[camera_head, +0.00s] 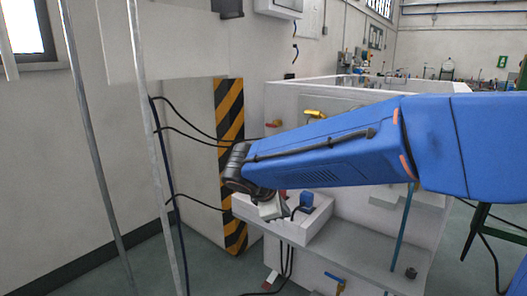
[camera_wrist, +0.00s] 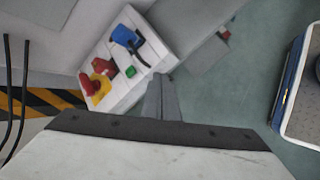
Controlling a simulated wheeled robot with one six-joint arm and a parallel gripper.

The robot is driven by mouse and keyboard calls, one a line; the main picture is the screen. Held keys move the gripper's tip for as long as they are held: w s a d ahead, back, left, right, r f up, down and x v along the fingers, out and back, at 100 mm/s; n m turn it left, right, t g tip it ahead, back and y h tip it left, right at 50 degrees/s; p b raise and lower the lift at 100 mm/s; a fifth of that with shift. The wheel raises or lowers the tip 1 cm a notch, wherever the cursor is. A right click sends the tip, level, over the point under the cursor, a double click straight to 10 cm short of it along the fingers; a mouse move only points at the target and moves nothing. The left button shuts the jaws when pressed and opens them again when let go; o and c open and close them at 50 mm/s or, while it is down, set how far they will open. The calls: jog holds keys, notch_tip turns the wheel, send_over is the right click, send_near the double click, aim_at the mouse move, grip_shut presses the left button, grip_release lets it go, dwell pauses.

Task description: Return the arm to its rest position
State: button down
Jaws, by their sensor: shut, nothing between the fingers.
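My blue arm (camera_head: 320,150) reaches from the right edge to the middle of the head view. Its dark wrist tilts down to my gripper (camera_head: 274,210), which is beside a white control box (camera_head: 312,225). In the wrist view my gripper (camera_wrist: 161,95) is shut and empty, its fingers together beside the box's edge. The box carries a blue switch (camera_wrist: 124,36), a green button (camera_wrist: 131,72) and a red knob on yellow (camera_wrist: 100,92). The blue switch also shows in the head view (camera_head: 307,200). I cannot tell whether the fingers touch the box.
The box is on a white generator housing (camera_head: 345,250). A black-and-yellow striped post (camera_head: 230,110) and hanging cables are left of my wrist. Two metal poles (camera_head: 146,130) stand further left. A blue-and-white object (camera_wrist: 298,95) is at the wrist view's right. Green floor is open between.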

jog(key=s+d+m+g+y, duration=0.2)
jog(key=s+d+m, duration=0.75)
jog(key=d, duration=0.75)
jog(key=s+d+f+m+y, duration=0.1)
jog(key=s+d+f+m, duration=0.1)
jog(key=s, duration=0.4)
jog(key=s+d+f+m+y, duration=0.1)
jog(key=s+d+m, duration=0.1)
jog(key=s, duration=0.3)
jog(key=s+d+f+m, duration=0.2)
jog(key=s+m, duration=0.2)
jog(key=s, duration=0.2)
jog(key=shift+s+f+y, duration=0.3)
jog(key=shift+y, duration=0.1)
